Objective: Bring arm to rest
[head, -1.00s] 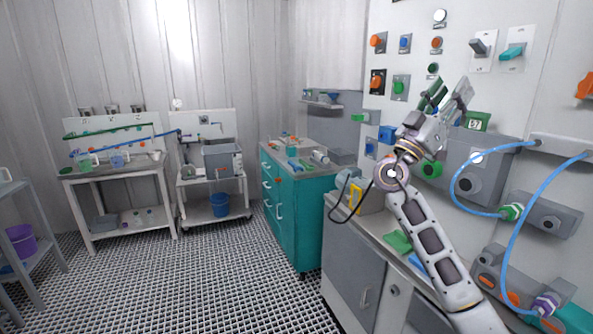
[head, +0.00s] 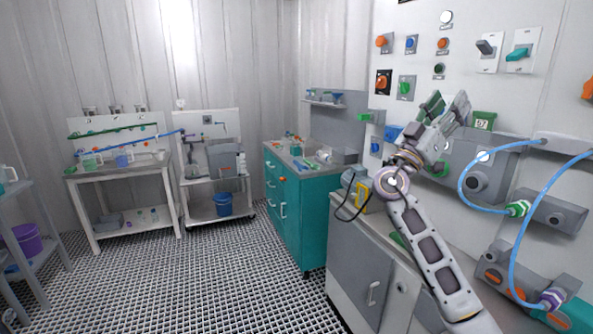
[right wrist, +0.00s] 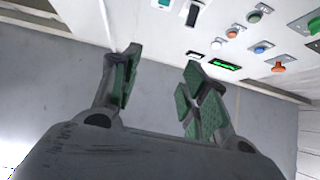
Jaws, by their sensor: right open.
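My right gripper (head: 443,108) is raised in front of the wall panel in the head view, fingers pointing up. It is open and empty. In the right wrist view the two green-padded fingers (right wrist: 160,85) stand apart with nothing between them. My left gripper does not show in the head view.
The wall panel (head: 466,80) carries buttons and switches, with blue hoses (head: 517,247) on the right. A grey counter (head: 352,258) runs below my right arm. A teal cabinet (head: 318,215), a white cart (head: 207,184) and a table (head: 127,178) stand further back. The grid floor (head: 205,280) between is clear.

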